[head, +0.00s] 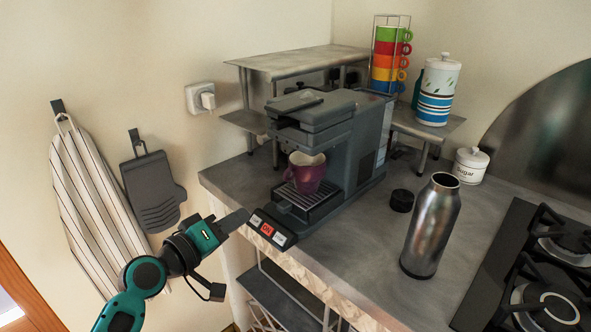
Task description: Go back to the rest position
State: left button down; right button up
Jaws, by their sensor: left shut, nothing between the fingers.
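My left gripper (236,220) is shut and empty. Its fingertips are beside the front left of the button panel (267,229) of the coffee machine, close to the counter's edge. I cannot tell whether they touch the panel. The dark grey coffee machine (365,140) stands on the counter. A purple cup (307,174) stands upright on its drip tray, under the spout. My right gripper is not in the head view.
A metal bottle (432,228) stands open on the grey counter (345,250), with a black cap (402,200) beside it. A gas hob (540,270) is at the right. A striped towel (95,200) and a grey oven mitt (152,190) hang on the left wall.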

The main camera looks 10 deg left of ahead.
pick_arm(q)
jog(key=s+f+m+g+y, duration=0.4)
jog(key=s+f+m+y, duration=0.2)
jog(key=s+f, duration=1.5)
jog(key=shift+s+f+m, duration=0.3)
jog(key=shift+f+m, duration=0.25)
jog(key=shift+m, duration=0.05)
